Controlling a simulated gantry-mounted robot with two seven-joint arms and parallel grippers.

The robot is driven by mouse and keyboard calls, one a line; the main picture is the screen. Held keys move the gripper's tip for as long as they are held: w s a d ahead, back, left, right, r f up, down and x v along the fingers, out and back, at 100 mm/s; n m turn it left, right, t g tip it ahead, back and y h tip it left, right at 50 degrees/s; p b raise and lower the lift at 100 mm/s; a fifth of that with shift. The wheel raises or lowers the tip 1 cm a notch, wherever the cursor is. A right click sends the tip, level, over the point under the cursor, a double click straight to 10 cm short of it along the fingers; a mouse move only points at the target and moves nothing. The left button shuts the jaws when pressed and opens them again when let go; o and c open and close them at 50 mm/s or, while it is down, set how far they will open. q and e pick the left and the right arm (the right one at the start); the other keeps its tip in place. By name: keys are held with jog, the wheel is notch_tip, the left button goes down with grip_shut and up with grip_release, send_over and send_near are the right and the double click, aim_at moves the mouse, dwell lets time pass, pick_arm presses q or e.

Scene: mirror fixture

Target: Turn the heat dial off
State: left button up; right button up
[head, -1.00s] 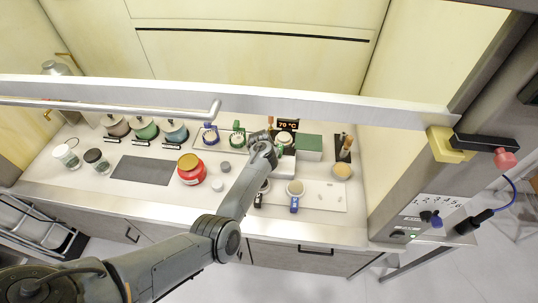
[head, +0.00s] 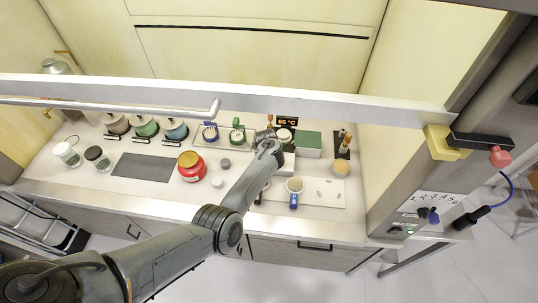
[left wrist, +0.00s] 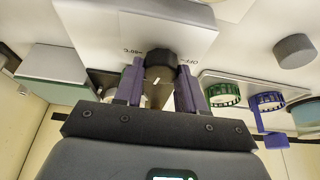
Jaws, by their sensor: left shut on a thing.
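The heat dial (left wrist: 161,60) is a dark round knob with a pale pointer line, on the front of a white heater block (left wrist: 105,25) in the left wrist view. My left gripper (left wrist: 160,66) has its two purple fingers on either side of the dial and is shut on it. Upside-down labels flank the dial, one apparently reading OFF on the right; the other is too small to read surely. In the head view my left arm's end covers the dial. The display (head: 287,121) behind the block reads 65 °C. My right gripper is not in view.
A green-topped box (head: 308,145) stands right of the heater. A metal sash bar (head: 330,108) crosses above the bench.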

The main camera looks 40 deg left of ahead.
pick_arm(q)
jog(key=o, duration=1.1)
jog(key=shift+c, duration=0.2)
jog(key=p+v, duration=0.3)
jog(key=v, duration=0.8)
jog(key=shift+f, duration=0.1)
